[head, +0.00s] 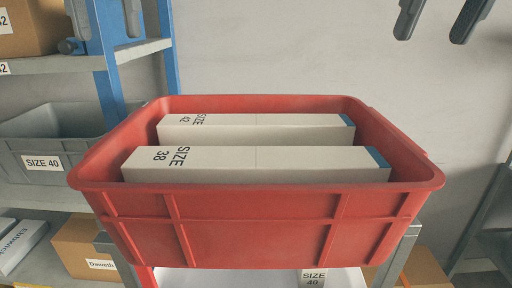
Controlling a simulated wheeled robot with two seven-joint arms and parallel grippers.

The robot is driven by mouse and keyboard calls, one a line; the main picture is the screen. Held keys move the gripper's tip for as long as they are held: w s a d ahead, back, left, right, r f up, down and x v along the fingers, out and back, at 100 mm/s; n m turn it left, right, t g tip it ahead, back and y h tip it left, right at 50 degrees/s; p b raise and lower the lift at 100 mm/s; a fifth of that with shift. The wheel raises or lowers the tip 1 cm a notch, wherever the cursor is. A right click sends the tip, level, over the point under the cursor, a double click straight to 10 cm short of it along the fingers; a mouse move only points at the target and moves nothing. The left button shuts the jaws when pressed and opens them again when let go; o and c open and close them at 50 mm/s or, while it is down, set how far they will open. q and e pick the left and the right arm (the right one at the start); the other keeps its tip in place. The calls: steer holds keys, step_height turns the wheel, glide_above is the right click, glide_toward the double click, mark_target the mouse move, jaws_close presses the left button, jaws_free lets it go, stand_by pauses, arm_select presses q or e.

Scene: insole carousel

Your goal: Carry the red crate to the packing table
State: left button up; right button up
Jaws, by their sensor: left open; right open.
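The red crate (255,229) fills the middle of the head view, upright and open at the top. Two long white boxes lie side by side in it. The rear box (260,131) is marked SIZE 42 and the front box (270,172) is marked SIZE 38; both have blue right ends. Grey metal parts show below the crate's left and right ends, but I cannot tell whether they bear it. No packing table can be identified.
A shelf rack with blue posts (109,60) stands at the left, holding a grey SIZE 40 bin (80,152) and cardboard boxes (86,252). Two dark, unidentified shapes hang at the top right (408,18). A grey frame (485,215) stands at the right edge.

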mark_target(124, 125)
arm_select(q)
steer(key=f, duration=1)
steer(key=s+f, duration=0.1)
steer(key=f, duration=0.4)
steer(key=shift+f, duration=0.35)
arm_select(e)
steer(key=x, duration=1.5)
steer(key=shift+s+f, duration=0.3)
arm_select(q)
jaws_close()
arm_select(e)
jaws_close()
steer(key=shift+r, duration=0.1)
